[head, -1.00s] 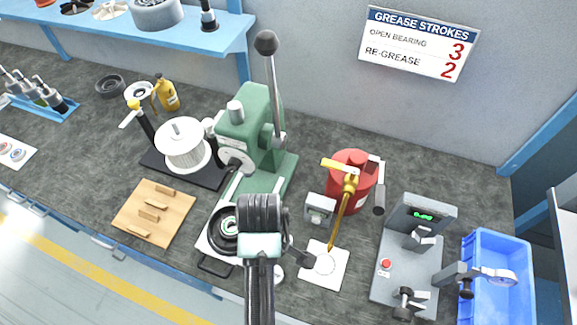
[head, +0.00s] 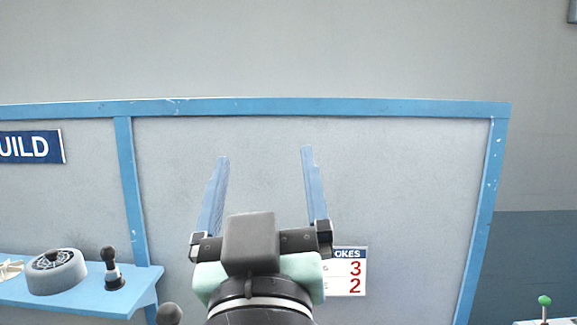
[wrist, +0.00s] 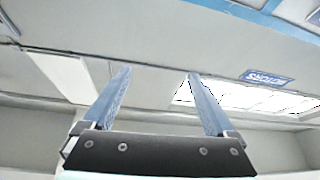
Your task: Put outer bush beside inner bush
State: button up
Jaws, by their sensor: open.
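My gripper (head: 262,158) is open and empty, raised in front of the grey wall panel in the head view, its two blue fingers apart and pointing up. It also shows in the wrist view (wrist: 155,75), with only ceiling and walls behind it. Neither the outer bush nor the inner bush can be made out in the current views; the bench top is out of view.
A blue shelf (head: 80,290) at the lower left holds a grey round part (head: 57,271) and a black-handled tool (head: 112,268). A white sign (head: 350,271) is partly hidden behind my gripper. A green knob (head: 544,300) shows at the lower right.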

jog(key=s+d+r+m+t+h, duration=0.1)
jog(key=s+r+t, duration=0.3)
jog(key=s+r, duration=0.4)
jog(key=shift+s+d+r+m, duration=0.15)
jog(key=shift+d+r+m, duration=0.35)
jog(key=shift+d+m, duration=0.15)
